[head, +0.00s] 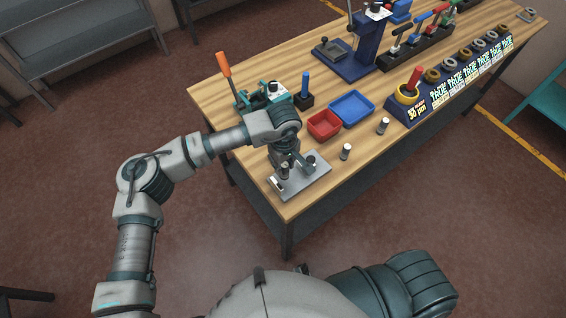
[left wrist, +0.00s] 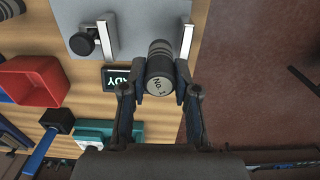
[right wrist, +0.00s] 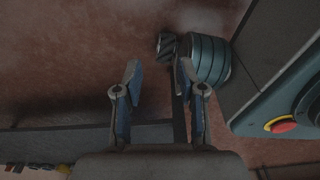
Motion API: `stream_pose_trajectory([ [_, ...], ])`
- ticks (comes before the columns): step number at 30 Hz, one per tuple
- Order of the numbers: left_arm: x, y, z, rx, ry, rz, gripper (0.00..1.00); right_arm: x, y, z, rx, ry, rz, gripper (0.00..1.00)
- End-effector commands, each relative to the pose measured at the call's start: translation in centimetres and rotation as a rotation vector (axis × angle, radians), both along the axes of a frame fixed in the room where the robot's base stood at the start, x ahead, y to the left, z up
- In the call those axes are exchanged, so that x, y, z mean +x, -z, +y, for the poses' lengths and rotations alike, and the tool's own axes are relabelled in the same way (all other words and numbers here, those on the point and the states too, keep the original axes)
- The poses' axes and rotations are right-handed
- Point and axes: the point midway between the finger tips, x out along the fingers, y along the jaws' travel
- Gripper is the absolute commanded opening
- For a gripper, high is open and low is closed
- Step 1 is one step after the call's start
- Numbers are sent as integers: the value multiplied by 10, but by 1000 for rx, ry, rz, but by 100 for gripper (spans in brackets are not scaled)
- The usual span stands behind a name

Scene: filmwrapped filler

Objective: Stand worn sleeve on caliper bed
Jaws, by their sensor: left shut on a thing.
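The caliper bed (head: 312,184) is a flat grey plate at the table's near corner; it shows at the top of the left wrist view (left wrist: 138,12) with pale upright jaws and a dark knob (left wrist: 82,44). My left gripper (left wrist: 157,88) is shut on a grey, dark-banded sleeve (left wrist: 160,72) marked "No. 1", whose end faces the wrist camera. In the head view that sleeve (head: 284,171) is at the bed's left part; I cannot tell whether it touches the plate. Two similar sleeves (head: 345,152) (head: 382,126) stand on the table. My right gripper (right wrist: 157,90) is open and empty over the floor.
A red bin (head: 324,125) and a blue bin (head: 352,107) sit behind the bed. A teal tool with an orange handle (head: 225,66) stands at the left edge. A small display (left wrist: 117,78) lies beside the bed. A blue rack with rings (head: 408,100) lines the right edge.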

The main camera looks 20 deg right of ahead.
Motion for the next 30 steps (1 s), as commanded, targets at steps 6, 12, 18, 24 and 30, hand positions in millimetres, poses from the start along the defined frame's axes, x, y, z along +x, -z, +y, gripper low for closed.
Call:
stream_pose_trajectory([
  [6, -1, 15, -2, -2, 4, 0, 0, 29, -2, 7, 5, 5, -14, 40],
  [12, -1, 24, -4, -4, 7, -1, 0, 51, -11, 12, 7, 8, -24, 40],
  [18, -2, 30, -5, -5, 9, -2, 0, 65, -18, 15, 8, 10, -29, 40],
  [24, -2, 31, -5, -6, 10, -2, 0, 69, -21, 16, 9, 11, -31, 40],
  [30, -2, 30, -5, -6, 10, -2, 0, 69, -21, 16, 9, 11, -29, 40],
])
